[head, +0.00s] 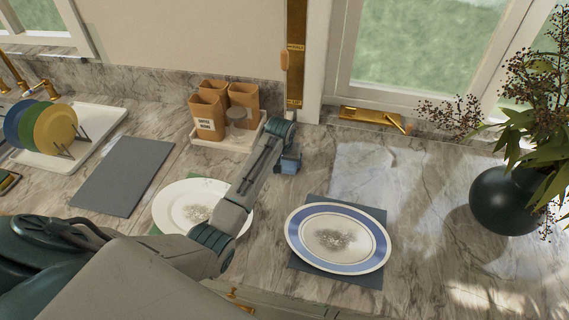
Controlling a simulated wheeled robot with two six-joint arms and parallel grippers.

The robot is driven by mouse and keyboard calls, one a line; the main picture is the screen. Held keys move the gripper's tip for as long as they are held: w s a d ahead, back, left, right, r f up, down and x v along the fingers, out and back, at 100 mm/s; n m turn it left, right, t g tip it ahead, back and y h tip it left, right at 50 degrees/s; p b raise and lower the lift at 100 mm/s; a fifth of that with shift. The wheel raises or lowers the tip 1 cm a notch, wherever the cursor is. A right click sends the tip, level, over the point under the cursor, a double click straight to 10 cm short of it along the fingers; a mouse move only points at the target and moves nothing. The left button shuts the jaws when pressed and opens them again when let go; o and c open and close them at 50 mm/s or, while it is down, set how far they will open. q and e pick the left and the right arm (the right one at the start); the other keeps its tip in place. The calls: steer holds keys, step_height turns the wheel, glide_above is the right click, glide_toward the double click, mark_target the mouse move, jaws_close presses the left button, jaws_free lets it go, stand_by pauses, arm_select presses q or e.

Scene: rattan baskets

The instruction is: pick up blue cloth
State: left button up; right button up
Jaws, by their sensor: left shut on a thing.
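A slate-blue cloth (368,279) lies flat on the marble counter, mostly hidden under a blue-rimmed plate (300,238). Its edges show above and below the plate. My left arm reaches in from the lower left, over the white plate (175,207). My left gripper (290,166) is above the counter, beyond and apart from the blue-rimmed plate. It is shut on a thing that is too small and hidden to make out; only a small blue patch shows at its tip. My right gripper is not in view.
A tray with orange canisters (206,117) stands close behind my left gripper. A grey mat (123,175) and a rack of coloured plates (55,127) are at the left. A dark vase with a plant (503,200) stands at the right. The counter right of the blue-rimmed plate is clear.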

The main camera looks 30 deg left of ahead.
arm_select(q)
steer(key=shift+r+b, duration=0.3)
steer(key=shift+r, duration=0.05)
step_height(320, 180, up, 2)
steer(key=shift+b, duration=0.8)
steer(key=s+a+b, duration=0.1)
steer(key=s+a, duration=0.2)
steer(key=s+a+r+b, duration=0.1)
steer(key=s+a+b, duration=0.1)
steer(key=s+a, duration=0.1)
steer(key=s+a+b, duration=0.2)
steer(key=s+a, duration=0.1)
steer(key=a, duration=0.1)
steer(key=shift+s+a+r, duration=0.15)
steer(key=shift+s+a, duration=0.25)
steer(key=shift+s+a+r, duration=0.2)
steer(key=shift+s+a, duration=0.3)
steer(key=shift+s, duration=0.05)
